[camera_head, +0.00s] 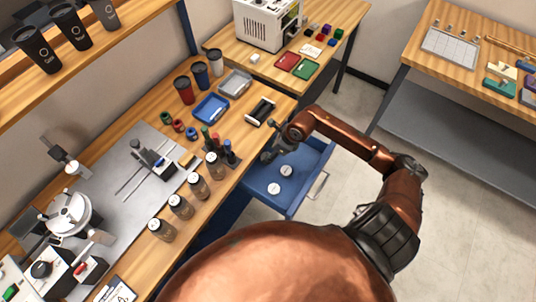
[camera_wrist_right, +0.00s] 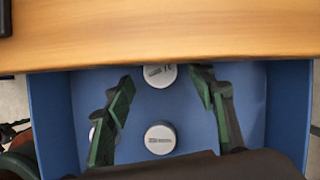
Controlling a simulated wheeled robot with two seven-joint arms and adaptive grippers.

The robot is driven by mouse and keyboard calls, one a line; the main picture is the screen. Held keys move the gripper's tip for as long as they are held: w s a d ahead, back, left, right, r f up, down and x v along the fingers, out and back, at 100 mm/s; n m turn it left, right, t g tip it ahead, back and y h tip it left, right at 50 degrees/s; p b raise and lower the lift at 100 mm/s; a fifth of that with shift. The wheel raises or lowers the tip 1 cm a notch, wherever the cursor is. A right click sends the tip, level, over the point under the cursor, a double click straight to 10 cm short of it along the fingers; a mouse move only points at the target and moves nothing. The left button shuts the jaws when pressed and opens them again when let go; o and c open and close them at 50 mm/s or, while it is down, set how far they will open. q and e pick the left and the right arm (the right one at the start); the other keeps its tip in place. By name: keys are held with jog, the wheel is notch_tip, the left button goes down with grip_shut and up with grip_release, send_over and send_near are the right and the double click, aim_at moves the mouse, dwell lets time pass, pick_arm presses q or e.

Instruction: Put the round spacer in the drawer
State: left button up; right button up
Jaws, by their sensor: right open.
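The blue drawer (camera_head: 298,194) is pulled out below the bench. It shows in the right wrist view (camera_wrist_right: 285,115) under the wooden bench edge. The right wrist view shows two round pieces, (camera_wrist_right: 160,76) and (camera_wrist_right: 160,139), between the fingers, and a pale bit of another behind the left finger. I cannot tell which is the round spacer. My right gripper (camera_head: 268,156) is open over the drawer, with nothing held (camera_wrist_right: 160,85). My left gripper is out of view.
The wooden bench edge (camera_wrist_right: 160,40) is close to the right gripper. Jars (camera_head: 198,186), marker-like bottles (camera_head: 229,152) and a blue tray (camera_head: 211,108) stand on the bench. The drawer handle (camera_head: 318,186) sticks out over open floor.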

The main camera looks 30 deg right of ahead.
jog(key=p+v, duration=0.1)
jog(key=v, duration=0.8)
jog(key=shift+f, duration=0.1)
